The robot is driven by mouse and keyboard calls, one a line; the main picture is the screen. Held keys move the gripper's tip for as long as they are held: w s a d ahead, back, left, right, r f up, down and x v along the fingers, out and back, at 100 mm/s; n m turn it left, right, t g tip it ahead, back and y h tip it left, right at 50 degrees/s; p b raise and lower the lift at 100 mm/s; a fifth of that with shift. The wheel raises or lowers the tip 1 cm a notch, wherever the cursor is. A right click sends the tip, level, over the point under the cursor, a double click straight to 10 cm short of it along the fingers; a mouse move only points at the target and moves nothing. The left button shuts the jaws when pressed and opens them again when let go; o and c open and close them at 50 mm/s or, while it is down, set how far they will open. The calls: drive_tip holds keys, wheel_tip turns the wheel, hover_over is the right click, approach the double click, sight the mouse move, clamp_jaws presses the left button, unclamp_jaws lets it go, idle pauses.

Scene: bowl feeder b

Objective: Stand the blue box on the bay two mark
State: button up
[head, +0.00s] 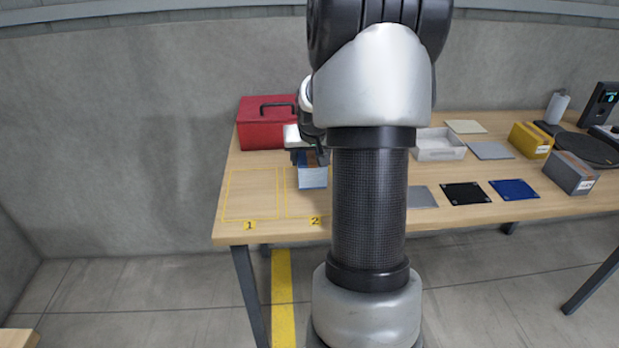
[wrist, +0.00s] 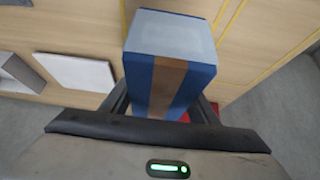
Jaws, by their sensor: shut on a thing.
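The blue box (wrist: 170,62), with a brown band and a pale grey-blue face, is between my gripper's fingers (wrist: 160,108) in the wrist view. In the head view the blue box (head: 312,175) hangs from my gripper (head: 309,158) at the back part of the bay two outline (head: 288,200). My gripper is shut on it. Bay two is a yellow outline with a tag "2" (head: 314,221) at the table's front edge. My arm hides the right side of bay two. I cannot tell whether the box touches the table.
Bay one (head: 250,195) is empty on the left. A red toolbox (head: 262,124) stands behind the bays. Right of my arm are a white tray (head: 440,146), flat mats (head: 514,190), a yellow box (head: 530,140) and a grey box (head: 570,174).

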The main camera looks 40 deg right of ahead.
sight(311, 158)
drive_tip(key=shift+f+b, duration=0.65)
drive_tip(key=shift+f, duration=1.6)
drive_tip(key=shift+f, duration=0.1)
drive_tip(key=o, duration=1.5)
drive_tip(key=shift+f, duration=0.15)
drive_tip(key=shift+s+r, duration=0.1)
drive_tip(key=shift+r, duration=0.3)
drive_tip(key=p+v, duration=0.3)
drive_tip(key=v, duration=0.7)
drive_tip(key=shift+s+a+r, duration=0.15)
drive_tip(key=shift+r, duration=0.15)
drive_tip(key=shift+s+a+r, duration=0.2)
drive_tip(key=shift+s+r, duration=0.05)
drive_tip(key=shift+r, duration=0.05)
drive_tip(key=shift+a+r, duration=0.1)
